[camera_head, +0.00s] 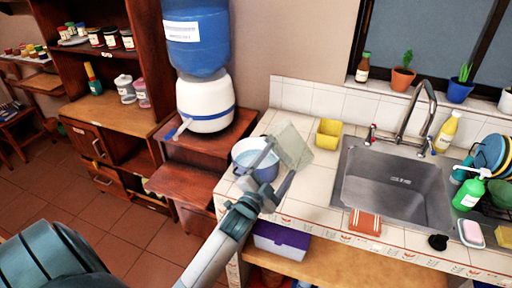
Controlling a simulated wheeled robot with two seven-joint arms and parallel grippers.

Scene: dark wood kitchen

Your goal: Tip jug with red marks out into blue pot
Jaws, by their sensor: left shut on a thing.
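The blue pot (266,172) stands on the tiled counter left of the sink, with a white rim and pale blue inside. A translucent, pale jug (294,146) is held tilted just above and right of the pot's rim. Red marks on it are too small to make out. My left gripper (276,168) is shut on the jug, and its fingers cover part of the pot and the jug's near side. I cannot tell whether anything flows from the jug. My right gripper is not in view.
A yellow container (328,134) stands right behind the jug, near the steel sink (388,185). A water dispenser (206,103) stands on the wooden stand to the left. An orange-red cloth or sponge (365,222) lies at the counter's front. Bare tiles lie between pot and sink.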

